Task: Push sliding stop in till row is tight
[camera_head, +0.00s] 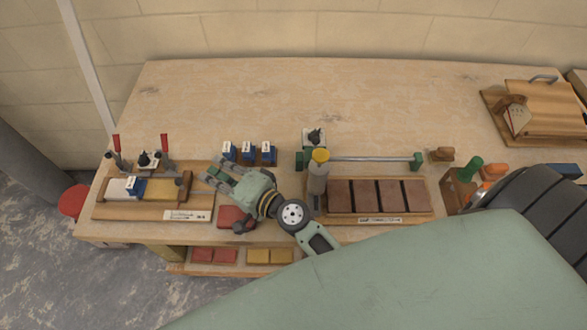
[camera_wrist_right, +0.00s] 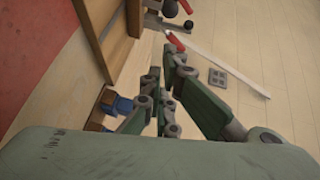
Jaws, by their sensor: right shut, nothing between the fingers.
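A dark brown wooden piece (camera_head: 185,186), which looks like the sliding stop, stands at the row's right end. Whether it touches the yellow block is too small to tell. My right gripper (camera_head: 212,174) is shut and empty, just right of that piece, its fingers pointing left. Its fingers also show in the wrist view (camera_wrist_right: 162,85). My left gripper is not in view.
Two red-handled clamps (camera_head: 165,146) stand behind the row. Several blue blocks (camera_head: 248,152) stand behind my right gripper. A red piece (camera_head: 229,218) lies below it. A tray (camera_head: 427,212) of brown tiles and a long metal bar (camera_head: 370,159) are to the right.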

